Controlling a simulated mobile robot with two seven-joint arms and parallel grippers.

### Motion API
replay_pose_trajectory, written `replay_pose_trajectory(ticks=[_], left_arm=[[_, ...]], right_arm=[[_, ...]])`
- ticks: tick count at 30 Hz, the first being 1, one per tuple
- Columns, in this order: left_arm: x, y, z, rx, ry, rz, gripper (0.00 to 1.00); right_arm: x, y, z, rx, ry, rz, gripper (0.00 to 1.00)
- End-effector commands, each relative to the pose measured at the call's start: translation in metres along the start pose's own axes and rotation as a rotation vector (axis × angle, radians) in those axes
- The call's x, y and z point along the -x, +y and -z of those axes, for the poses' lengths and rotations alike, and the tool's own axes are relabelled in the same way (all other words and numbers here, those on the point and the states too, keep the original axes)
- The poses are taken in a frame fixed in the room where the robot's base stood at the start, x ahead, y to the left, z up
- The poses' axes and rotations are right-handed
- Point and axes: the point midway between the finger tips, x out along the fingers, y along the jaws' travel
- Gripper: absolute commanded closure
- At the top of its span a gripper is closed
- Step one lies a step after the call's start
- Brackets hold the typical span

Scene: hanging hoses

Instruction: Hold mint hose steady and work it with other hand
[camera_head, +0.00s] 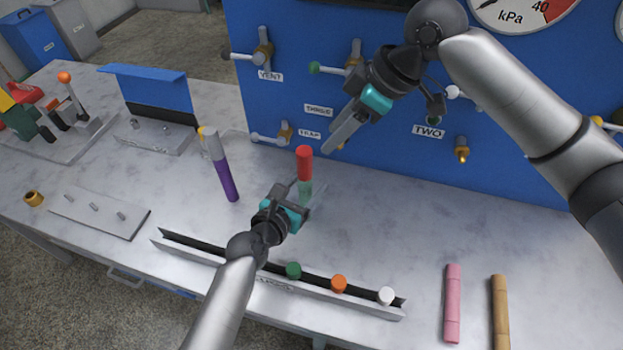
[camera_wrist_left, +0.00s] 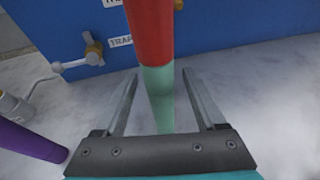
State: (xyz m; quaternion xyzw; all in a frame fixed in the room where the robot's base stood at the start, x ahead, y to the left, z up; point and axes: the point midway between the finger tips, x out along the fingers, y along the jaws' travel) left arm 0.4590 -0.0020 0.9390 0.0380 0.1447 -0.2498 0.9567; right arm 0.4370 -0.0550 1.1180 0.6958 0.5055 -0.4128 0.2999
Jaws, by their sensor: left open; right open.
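The mint hose (camera_head: 305,189) stands upright, with a red upper part (camera_head: 304,163) above its mint lower part. In the left wrist view the mint part (camera_wrist_left: 158,95) is between the two open fingers of my left gripper, with a gap on each side, and the red part (camera_wrist_left: 150,35) rises above. My left gripper (camera_head: 306,193) is low, around the mint part. My right gripper (camera_head: 343,136) is open and empty, above and to the right of the red part, in front of the blue panel. The lower end of the mint hose is partly hidden by my left gripper.
A purple and grey hose (camera_head: 226,178) stands to the left. A black rail (camera_head: 220,258) with green, orange and white caps lies in front. Pink (camera_head: 452,305) and tan (camera_head: 500,315) hoses lie at right. The blue panel (camera_head: 530,165) with valves stands behind. The table between is clear.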

Motion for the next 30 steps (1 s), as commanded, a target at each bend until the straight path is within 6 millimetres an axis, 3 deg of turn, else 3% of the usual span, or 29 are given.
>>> replay_pose_trajectory(ticks=[7, 20, 30], left_arm=[[-0.021, 0.0, -0.001, 0.0, -0.001, 0.0, 0.28], [-0.026, 0.0, 0.0, 0.001, 0.0, 0.0, 0.28], [-0.025, 0.0, 0.0, 0.0, 0.0, 0.0, 0.66]], right_arm=[[0.0, 0.0, 0.0, 0.0, 0.0, 0.0, 0.5], [0.0, 0.0, 0.0, 0.0, 0.0, 0.0, 0.5], [0.0, 0.0, 0.0, 0.0, 0.0, 0.0, 0.5]])
